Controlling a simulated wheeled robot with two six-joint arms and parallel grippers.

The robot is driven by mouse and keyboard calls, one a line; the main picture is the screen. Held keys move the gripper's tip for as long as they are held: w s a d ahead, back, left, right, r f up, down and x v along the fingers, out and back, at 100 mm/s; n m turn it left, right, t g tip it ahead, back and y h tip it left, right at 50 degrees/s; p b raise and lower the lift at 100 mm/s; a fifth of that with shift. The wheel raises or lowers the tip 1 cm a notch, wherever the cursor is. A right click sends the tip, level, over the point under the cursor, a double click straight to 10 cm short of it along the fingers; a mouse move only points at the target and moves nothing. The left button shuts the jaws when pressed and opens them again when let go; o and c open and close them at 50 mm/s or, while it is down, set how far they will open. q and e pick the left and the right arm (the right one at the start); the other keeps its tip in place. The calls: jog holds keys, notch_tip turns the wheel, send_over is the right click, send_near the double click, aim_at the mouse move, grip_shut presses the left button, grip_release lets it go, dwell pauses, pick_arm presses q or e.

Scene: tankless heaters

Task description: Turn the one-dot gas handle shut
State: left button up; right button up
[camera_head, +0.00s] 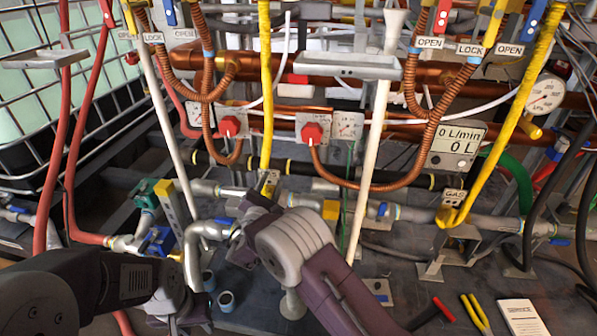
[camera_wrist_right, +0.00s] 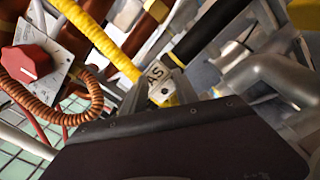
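A gas plate (camera_head: 270,183) stands at the foot of the left yellow gas hose. It also shows in the right wrist view (camera_wrist_right: 157,76), with the letters "AS" and one dark dot visible. Yellow parts show beside this plate in the wrist view; the handle is mostly hidden behind my gripper, so I cannot tell its angle. My right gripper (camera_head: 246,214) is at the pipe just below this plate; its fingers are hidden, and contact is unclear. My left gripper (camera_head: 180,322) is low at the left, away from the plate, with its fingertips unclear.
A second GAS plate (camera_head: 453,196) stands at the right yellow hose. Red knobs (camera_head: 229,126) and (camera_head: 312,134), white pipes and copper hoses crowd the area above. A red-handled tool (camera_head: 443,309), yellow-handled pliers (camera_head: 474,313) and a booklet (camera_head: 522,318) lie at front right.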

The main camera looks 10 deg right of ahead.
jog(key=s+d+r+p, duration=0.5)
jog(key=d+r, duration=0.1)
jog(key=d, duration=0.3)
jog(key=shift+s+d, duration=0.2)
jog(key=shift+s, duration=0.2)
